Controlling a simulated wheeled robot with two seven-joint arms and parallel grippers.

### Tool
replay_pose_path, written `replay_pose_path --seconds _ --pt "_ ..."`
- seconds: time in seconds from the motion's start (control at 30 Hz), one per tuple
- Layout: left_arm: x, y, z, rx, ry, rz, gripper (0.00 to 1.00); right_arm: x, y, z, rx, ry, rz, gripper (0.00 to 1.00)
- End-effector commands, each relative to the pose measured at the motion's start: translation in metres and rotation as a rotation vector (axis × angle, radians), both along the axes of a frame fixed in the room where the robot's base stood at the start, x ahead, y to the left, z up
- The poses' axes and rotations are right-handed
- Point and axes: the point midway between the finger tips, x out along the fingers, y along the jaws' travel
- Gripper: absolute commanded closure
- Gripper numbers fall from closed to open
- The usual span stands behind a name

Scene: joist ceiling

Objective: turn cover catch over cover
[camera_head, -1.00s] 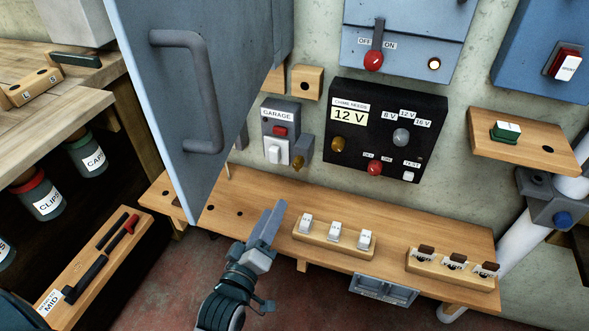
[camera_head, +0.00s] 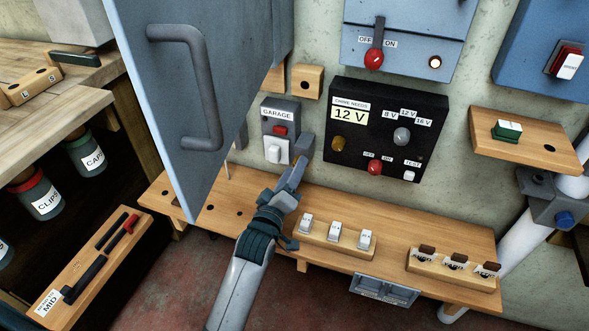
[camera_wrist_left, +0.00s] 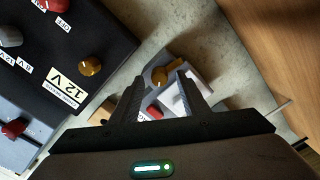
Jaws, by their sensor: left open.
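The brass catch knob (camera_wrist_left: 160,77) shows between my left gripper's fingers in the left wrist view, on a small grey block. In the head view my left gripper (camera_head: 301,150) hides that block and knob. The gripper is open, its fingertips close to the knob; I cannot tell whether they touch it. The grey GARAGE unit (camera_head: 279,117), with a red button (camera_head: 280,131) and a white switch (camera_head: 273,153), is on the wall just left of the fingertips. I cannot tell which part is the cover. My right gripper is not in view.
The black 12 V box (camera_head: 390,105) is right of the gripper. A large grey door (camera_head: 170,90) with a handle stands at left. Below, the wooden shelf (camera_head: 215,222) carries a strip of white switches (camera_head: 335,235).

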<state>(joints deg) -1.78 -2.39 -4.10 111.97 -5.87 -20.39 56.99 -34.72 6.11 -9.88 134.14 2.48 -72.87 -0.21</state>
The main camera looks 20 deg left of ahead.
Motion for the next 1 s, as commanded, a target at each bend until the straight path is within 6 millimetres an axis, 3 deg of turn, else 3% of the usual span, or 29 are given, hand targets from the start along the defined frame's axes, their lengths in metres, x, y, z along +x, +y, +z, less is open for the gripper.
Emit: replay_pose_path --seconds 0.47,0.63,0.67,1.0 --pt "0.011 -0.0002 0.0001 0.0 0.0 0.0 0.59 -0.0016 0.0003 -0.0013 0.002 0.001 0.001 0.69" --pt "0.0109 -0.0002 0.0001 0.0 0.0 0.0 0.97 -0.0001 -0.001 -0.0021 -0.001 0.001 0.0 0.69" --pt "0.0108 -0.0001 0.0002 0.0 0.0 0.0 1.0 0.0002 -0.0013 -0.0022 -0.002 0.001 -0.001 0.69" --pt "0.0108 -0.0001 0.001 0.024 0.001 0.001 1.0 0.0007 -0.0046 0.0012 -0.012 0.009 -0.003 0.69"
